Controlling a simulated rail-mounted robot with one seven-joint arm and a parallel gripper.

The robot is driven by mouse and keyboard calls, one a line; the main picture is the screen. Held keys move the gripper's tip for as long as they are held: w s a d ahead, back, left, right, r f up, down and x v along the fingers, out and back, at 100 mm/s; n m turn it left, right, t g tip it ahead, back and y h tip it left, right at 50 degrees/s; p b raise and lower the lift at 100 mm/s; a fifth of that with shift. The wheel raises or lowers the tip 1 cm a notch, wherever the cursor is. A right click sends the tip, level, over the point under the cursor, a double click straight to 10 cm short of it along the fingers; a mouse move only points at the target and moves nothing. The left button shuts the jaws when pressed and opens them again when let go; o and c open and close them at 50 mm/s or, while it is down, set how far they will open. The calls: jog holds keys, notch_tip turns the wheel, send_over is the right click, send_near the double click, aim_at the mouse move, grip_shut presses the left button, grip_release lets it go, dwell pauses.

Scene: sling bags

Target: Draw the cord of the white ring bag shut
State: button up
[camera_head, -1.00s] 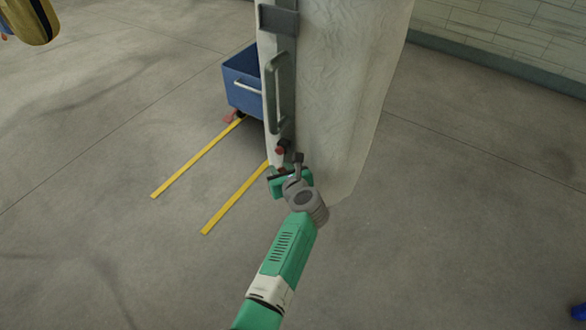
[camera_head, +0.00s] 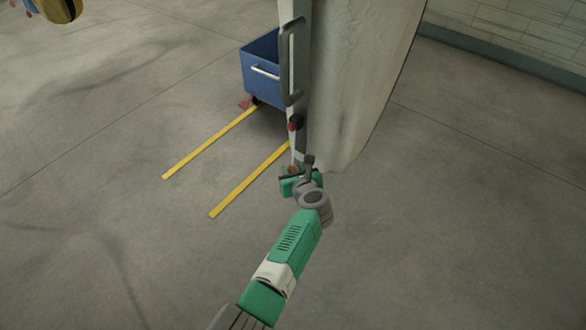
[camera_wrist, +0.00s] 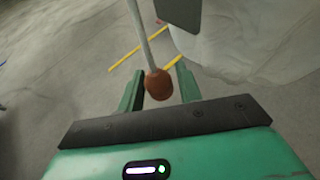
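A large off-white bag (camera_head: 365,80) hangs at the upper middle of the head view, its top out of frame. A pale cord (camera_wrist: 146,38) comes down in the wrist view and ends in an orange-brown knob (camera_wrist: 159,85). My gripper (camera_head: 298,174) is at the bag's lower left edge. In the wrist view my gripper (camera_wrist: 160,84) has its two fingers apart, one on each side of the knob. Narrow gaps seem to show between knob and fingers. The bag's mouth and any ring are not visible.
A blue cart (camera_head: 262,75) stands behind to the left, by two yellow floor lines (camera_head: 212,142). The floor on the right is clear.

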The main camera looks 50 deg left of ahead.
jog(key=shift+r, duration=0.25)
jog(key=p+v, duration=0.6)
jog(key=v, duration=0.1)
jog(key=shift+d, duration=0.35)
jog(key=shift+s+f, duration=0.1)
jog(key=shift+s, duration=0.05)
